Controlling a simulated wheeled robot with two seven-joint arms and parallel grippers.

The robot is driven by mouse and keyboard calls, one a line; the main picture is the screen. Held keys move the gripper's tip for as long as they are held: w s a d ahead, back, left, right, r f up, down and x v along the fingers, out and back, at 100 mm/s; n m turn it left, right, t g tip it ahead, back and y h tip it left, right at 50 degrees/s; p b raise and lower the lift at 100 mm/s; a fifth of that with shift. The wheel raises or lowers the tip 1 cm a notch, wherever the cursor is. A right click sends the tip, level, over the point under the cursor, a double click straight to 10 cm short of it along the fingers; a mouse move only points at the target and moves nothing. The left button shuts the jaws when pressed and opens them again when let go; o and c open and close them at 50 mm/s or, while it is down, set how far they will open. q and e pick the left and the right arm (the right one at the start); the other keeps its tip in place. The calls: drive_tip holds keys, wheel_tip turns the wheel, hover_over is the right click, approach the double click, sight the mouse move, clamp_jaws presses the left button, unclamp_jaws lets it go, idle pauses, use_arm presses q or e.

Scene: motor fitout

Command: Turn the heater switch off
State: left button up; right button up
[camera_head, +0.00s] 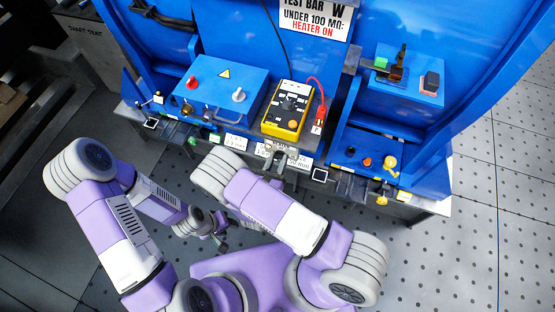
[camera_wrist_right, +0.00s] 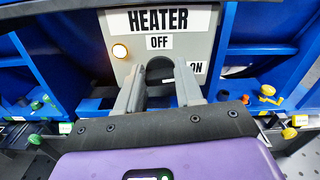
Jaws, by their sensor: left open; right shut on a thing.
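The heater panel (camera_wrist_right: 202,50) is a light grey plate with a HEATER label (camera_wrist_right: 158,20) in the right wrist view. An OFF label (camera_wrist_right: 159,42) sits above the switch and an ON label (camera_wrist_right: 195,67) to its right, partly hidden. A round lamp (camera_wrist_right: 119,51) at the left glows pale with an orange rim. My right gripper (camera_wrist_right: 158,80) is shut on the heater switch (camera_wrist_right: 158,64), a dark rounded form mostly hidden by the fingers. Its pointing direction cannot be told. In the head view, my right gripper (camera_head: 277,158) is at the bench's front edge. My left gripper (camera_head: 221,238) is open and empty, low before the bench.
The blue bench holds a yellow meter (camera_head: 286,109) with a red probe (camera_head: 320,117), and a blue box (camera_head: 222,88) with red and white knobs. Perforated floor is clear at the right.

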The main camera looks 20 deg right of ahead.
drive_tip(key=n, duration=0.4)
drive_tip(key=shift+p, duration=0.4)
drive_tip(key=shift+w+a+f+n+p, duration=0.1)
drive_tip(key=shift+n+p, duration=0.35)
drive_tip(key=shift+n, duration=2.6)
drive_tip(key=shift+w+a+f+n+p, duration=0.1)
drive_tip(key=shift+n+p, duration=0.3)
drive_tip(key=shift+n, duration=2.65)
drive_tip(key=shift+s+d, duration=0.1)
drive_tip(key=o, duration=1)
drive_tip(key=shift+o, duration=0.2)
